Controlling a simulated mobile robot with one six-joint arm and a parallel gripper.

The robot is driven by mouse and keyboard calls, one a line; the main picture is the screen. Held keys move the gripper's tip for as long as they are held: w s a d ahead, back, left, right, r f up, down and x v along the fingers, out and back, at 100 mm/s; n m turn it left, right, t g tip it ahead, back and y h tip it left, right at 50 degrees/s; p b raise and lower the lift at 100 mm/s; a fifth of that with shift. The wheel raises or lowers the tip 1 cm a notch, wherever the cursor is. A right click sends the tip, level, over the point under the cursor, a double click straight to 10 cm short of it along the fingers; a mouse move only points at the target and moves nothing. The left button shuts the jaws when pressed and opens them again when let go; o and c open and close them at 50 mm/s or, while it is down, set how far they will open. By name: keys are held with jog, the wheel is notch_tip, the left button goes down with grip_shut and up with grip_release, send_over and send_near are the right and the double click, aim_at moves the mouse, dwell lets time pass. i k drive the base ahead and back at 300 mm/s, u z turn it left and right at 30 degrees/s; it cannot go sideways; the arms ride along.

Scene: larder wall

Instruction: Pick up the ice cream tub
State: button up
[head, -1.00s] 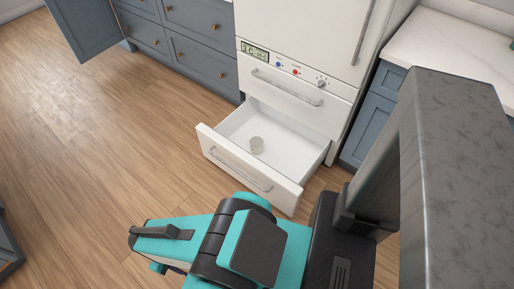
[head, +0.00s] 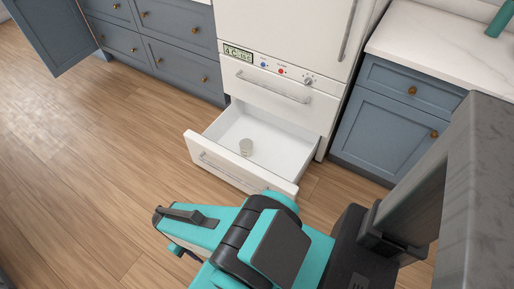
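A closed drawer (head: 277,95) sits above the open one, under a control panel (head: 268,62). Blue cabinets stand left (head: 183,58) and right (head: 385,117) of the fridge. A blue cabinet door (head: 52,38) hangs open at far left. The wooden floor (head: 85,165) at left is clear.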

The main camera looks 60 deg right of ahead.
aim_at(246, 145)
jog(key=z, duration=0.55)
jog(key=k, duration=0.6)
jog(key=i, duration=0.6)
jog(key=z, duration=0.05)
